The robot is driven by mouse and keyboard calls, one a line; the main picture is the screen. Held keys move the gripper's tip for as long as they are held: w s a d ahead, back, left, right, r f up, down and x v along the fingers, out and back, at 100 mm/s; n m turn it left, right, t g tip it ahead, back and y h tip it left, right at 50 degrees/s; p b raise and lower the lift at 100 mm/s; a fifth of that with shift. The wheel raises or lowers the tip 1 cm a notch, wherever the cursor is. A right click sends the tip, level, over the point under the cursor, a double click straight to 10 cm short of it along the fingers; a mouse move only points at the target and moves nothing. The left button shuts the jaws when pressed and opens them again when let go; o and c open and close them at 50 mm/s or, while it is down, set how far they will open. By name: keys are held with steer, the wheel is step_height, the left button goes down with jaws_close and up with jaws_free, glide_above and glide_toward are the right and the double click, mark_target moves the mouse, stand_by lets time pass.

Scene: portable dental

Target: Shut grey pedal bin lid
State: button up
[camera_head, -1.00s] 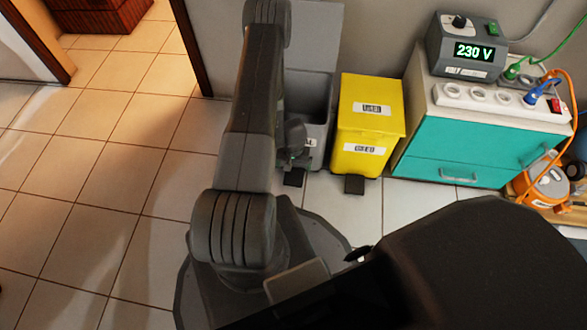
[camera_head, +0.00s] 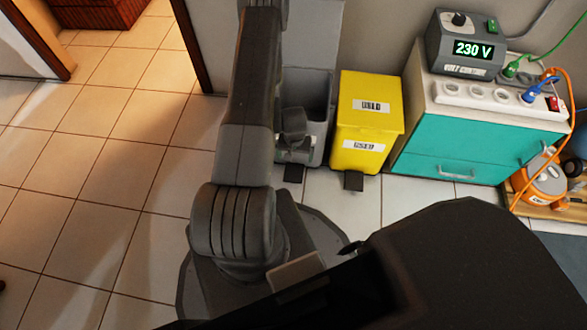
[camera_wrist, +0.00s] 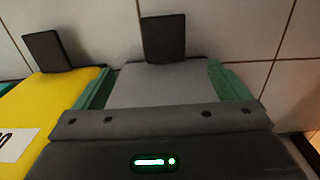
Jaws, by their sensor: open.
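The grey pedal bin (camera_head: 317,148) stands against the wall, left of the yellow bin. Its lid (camera_head: 318,40) is up, leaning back near the wall, and the dark inside of the bin shows below it. My arm hides the bin's left part. My gripper (camera_head: 293,143) is at the front of the bin, low in the head view. In the wrist view, its two green fingers (camera_wrist: 160,80) are spread apart, with the grey bin front (camera_wrist: 160,88) showing between them and nothing held. The grey bin's black pedal (camera_wrist: 163,38) shows beyond the fingertips. The lid is not seen there.
The yellow bin (camera_head: 366,120), lid shut, stands close on the right; its pedal (camera_wrist: 47,50) also shows in the wrist view. Right of it is a teal drawer cabinet (camera_head: 470,150) with a power strip (camera_head: 495,97) and voltage box (camera_head: 468,45). Tiled floor (camera_head: 100,190) is free on the left.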

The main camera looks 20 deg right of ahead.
mark_target(293, 175)
steer(key=shift+w+a, duration=0.15)
steer(key=shift+a, duration=0.05)
step_height(293, 175, down, 14)
steer(key=b, duration=0.5)
steer(key=shift+r, duration=0.2)
steer(key=shift+c, duration=0.4)
steer(key=c, duration=1.3)
steer(key=shift+a+f+b, duration=0.1)
steer(key=shift+f+b, duration=0.35)
steer(key=shift+b, duration=0.2)
steer(key=shift+s, duration=0.2)
steer(key=o, duration=1.4)
steer(key=shift+r, duration=0.1)
